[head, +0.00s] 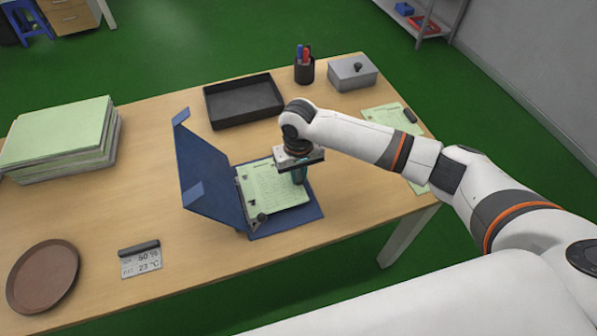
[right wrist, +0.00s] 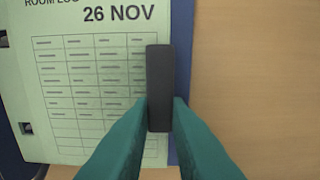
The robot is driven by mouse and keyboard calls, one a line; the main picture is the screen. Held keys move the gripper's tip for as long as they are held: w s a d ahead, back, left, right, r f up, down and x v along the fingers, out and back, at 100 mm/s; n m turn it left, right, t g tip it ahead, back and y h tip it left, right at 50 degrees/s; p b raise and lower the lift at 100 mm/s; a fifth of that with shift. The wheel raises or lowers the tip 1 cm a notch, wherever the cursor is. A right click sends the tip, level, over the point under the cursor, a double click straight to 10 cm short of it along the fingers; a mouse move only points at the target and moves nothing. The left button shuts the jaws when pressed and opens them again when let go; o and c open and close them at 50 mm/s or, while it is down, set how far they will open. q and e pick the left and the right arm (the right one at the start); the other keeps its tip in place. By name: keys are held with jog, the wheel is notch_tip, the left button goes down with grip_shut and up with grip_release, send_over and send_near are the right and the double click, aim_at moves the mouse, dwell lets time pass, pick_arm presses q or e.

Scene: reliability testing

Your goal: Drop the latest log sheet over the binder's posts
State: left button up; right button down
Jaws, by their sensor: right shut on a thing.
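The blue binder (head: 305,212) lies open on the table, its cover raised at the left. A pale green log sheet (head: 270,187) headed 26 NOV lies over its right half; it fills much of the right wrist view (right wrist: 75,95). Dark fittings show along the sheet's left edge, one in a square opening (right wrist: 26,128); I cannot tell whether the posts pass through the holes. My right gripper (head: 299,180) is over the sheet's right side, its teal fingers (right wrist: 160,118) shut on a black bar grip (right wrist: 160,75) at the sheet's right edge. My left gripper is not in view.
Another green sheet (head: 385,117) with a black grip lies at the right, partly behind my arm. A black tray (head: 243,118), pen cup (head: 304,72) and grey box (head: 352,77) stand behind.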

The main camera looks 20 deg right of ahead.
jog(key=shift+p, duration=0.35)
jog(key=shift+f, duration=0.7)
dwell(0.4)
jog(key=shift+p, duration=0.6)
dwell(0.4)
jog(key=shift+f, duration=0.65)
dwell(0.3)
jog(key=c, duration=1.3)
grip_release()
jog(key=shift+r, duration=0.1)
